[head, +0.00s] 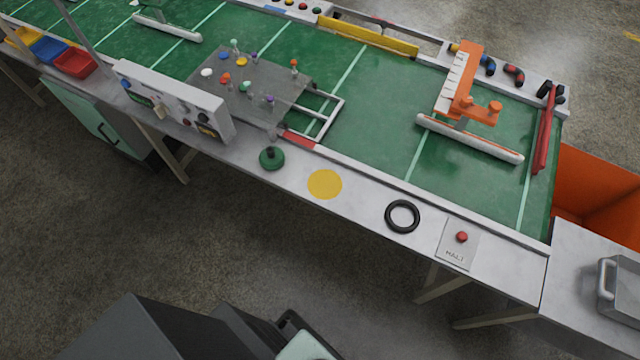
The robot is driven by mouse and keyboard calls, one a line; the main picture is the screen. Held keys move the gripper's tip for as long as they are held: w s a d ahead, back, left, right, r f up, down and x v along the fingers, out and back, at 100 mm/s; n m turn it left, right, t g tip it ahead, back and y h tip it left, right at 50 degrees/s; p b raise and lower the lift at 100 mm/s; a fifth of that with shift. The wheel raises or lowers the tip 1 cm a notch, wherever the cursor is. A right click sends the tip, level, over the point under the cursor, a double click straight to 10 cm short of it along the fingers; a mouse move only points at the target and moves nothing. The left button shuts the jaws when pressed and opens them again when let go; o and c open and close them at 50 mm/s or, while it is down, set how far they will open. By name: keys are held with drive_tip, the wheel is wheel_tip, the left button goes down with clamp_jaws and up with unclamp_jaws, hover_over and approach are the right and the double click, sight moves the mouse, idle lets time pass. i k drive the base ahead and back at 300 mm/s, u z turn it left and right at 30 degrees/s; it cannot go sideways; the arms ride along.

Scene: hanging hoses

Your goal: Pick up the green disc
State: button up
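The green disc (278,163) lies on the light front ledge of the long bench, left of a flat yellow circle (325,184). A dark knob stands up from the middle of the disc. Nothing touches the disc from above. My gripper does not show in the head view; only dark and pale parts of my own body show along the bottom edge.
A black ring (402,216) and a plate with a red button (461,238) lie farther right on the ledge. A white control panel (175,100) stands left of the disc. Behind are a grey tray (215,92) with small pegs and an orange fixture (462,90). Floor in front is clear.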

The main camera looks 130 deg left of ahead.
sight(271, 158)
drive_tip(key=i, duration=1.15)
drive_tip(key=z, duration=5.65)
drive_tip(key=i, duration=1.65)
